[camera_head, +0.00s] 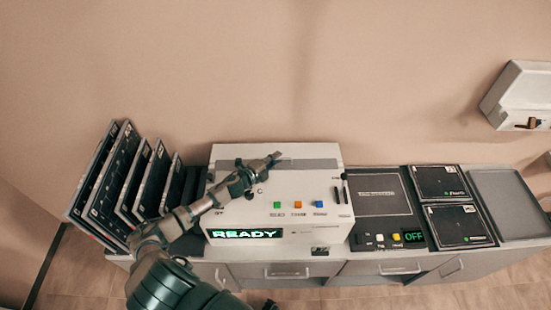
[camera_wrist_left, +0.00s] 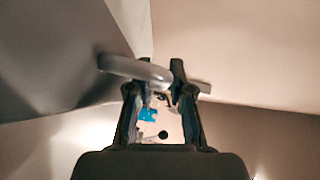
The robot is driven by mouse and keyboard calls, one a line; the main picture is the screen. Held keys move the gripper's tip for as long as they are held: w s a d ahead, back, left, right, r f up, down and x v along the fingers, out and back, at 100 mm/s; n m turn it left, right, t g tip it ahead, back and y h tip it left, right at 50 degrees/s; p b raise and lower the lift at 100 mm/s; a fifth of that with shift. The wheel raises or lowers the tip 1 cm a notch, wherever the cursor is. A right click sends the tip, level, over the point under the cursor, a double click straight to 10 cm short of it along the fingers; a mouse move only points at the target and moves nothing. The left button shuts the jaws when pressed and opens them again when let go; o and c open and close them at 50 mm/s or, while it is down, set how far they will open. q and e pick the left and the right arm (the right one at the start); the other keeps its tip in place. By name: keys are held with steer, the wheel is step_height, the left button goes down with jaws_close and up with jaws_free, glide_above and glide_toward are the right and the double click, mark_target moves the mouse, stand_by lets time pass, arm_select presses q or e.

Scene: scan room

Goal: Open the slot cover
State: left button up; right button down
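The white scanner (camera_head: 230,217) stands on the counter, its green display (camera_head: 244,233) reading READY. A grey strip (camera_head: 318,164), seemingly the slot cover, runs across its top near the back and looks closed. My left gripper (camera_head: 272,159) reaches over the scanner's top, its tip over this strip; contact is unclear. A small dark shape at the head view's bottom edge may be my right gripper.
Several dark panels (camera_head: 108,170) stand upright at left. Green, orange and blue buttons (camera_head: 298,204) sit on the scanner's front. At right are a dark panel (camera_head: 380,190) above an OFF display (camera_head: 413,237), two dark square plates (camera_head: 458,223) and a grey tray (camera_head: 505,200).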

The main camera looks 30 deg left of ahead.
arm_select(q)
jaws_close()
steer(key=shift+w, duration=0.1)
steer(key=w+a, duration=0.1)
steer(key=w, duration=0.1)
steer(key=w+a+b, duration=0.1)
steer(key=w+a, duration=0.1)
steer(key=w, duration=0.1)
steer(key=shift+w+a+f, duration=0.2)
steer(key=shift+w+a, duration=0.05)
steer(key=shift+w, duration=0.05)
jaws_free()
steer(key=v, duration=1.1)
steer(key=shift+s+a+r, duration=0.15)
steer(key=shift+s+a, duration=0.05)
steer(key=shift+s, duration=0.15)
